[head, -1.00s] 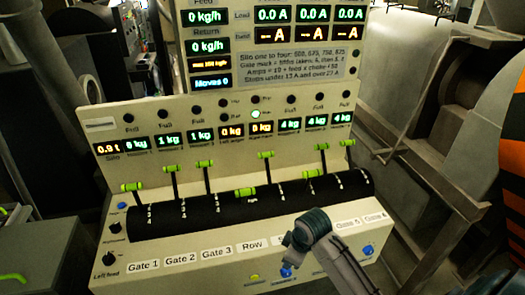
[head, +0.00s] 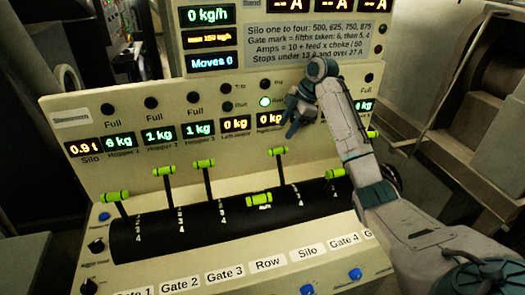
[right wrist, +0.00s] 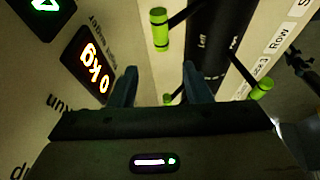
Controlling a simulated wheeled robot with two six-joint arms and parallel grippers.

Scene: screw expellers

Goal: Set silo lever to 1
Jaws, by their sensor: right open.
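The silo lever (head: 278,152) has a bright green handle on a dark rod. It stands raised toward the display panel, above the Silo label (head: 308,252); its exact mark cannot be read. In the right wrist view its handle (right wrist: 160,28) lies beyond the fingers. My right gripper (head: 294,116) is open and empty. It hangs in front of the displays, above the silo handle and apart from it. Its two fingers (right wrist: 160,88) show in the right wrist view. My left gripper is not in view.
The row lever (head: 260,200) lies low just left of the silo lever. The gate 3 lever (head: 204,163) is further left, the gate 4 lever (head: 336,173) to the right. Display panel (head: 150,120) rises close behind. My right forearm covers the panel's right part.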

